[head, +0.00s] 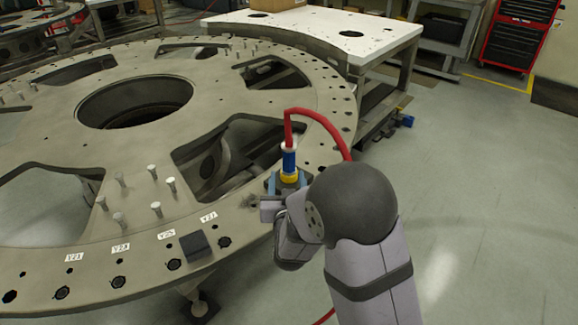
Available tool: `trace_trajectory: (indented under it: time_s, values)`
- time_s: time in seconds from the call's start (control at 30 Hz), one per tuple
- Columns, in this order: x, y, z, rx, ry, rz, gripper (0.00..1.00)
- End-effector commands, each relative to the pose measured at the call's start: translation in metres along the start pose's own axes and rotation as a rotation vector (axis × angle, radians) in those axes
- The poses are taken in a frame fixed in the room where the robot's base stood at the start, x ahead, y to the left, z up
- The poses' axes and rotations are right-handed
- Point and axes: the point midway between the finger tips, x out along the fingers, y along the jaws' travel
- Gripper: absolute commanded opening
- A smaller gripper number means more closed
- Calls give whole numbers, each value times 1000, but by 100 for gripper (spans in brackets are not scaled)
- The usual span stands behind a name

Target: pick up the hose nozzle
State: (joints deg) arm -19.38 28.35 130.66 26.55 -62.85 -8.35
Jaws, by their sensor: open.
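The hose nozzle (289,161) stands upright near the right rim of the turret plate. It has a blue body, a pale top and a yellow collar low down. A red hose (327,124) leaves its top and arches over to the right, behind my arm. Pale blue pieces flank its foot on a dark base; I cannot tell whether they belong to a holder. My gripper (272,206) is open, low and just in front of the nozzle's foot. My wrist hides part of it, and I cannot tell whether the jaws touch the nozzle.
The large turret plate (228,92) fills the left, with wide cutouts, bolt holes and several upright pins. A dark block (196,246) lies on its front rim near white labels. A white-topped table (330,32) stands behind. The floor at right (480,190) is clear.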

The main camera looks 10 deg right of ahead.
Motion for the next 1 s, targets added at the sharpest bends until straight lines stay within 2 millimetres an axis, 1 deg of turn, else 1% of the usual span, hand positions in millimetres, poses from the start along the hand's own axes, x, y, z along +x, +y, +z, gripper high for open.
trace_trajectory:
  time_s: [0.03,0.2,0.43,0.63,0.87,1.0]
  values:
    - [2,-2,2,-5,37,8,50]
    - [2,-2,-8,-13,124,32,50]
    - [4,-2,-12,-15,143,38,50]
    - [18,0,-14,-14,143,39,50]
    - [24,0,-15,-14,142,38,50]
    - [35,2,-16,-14,141,39,50]
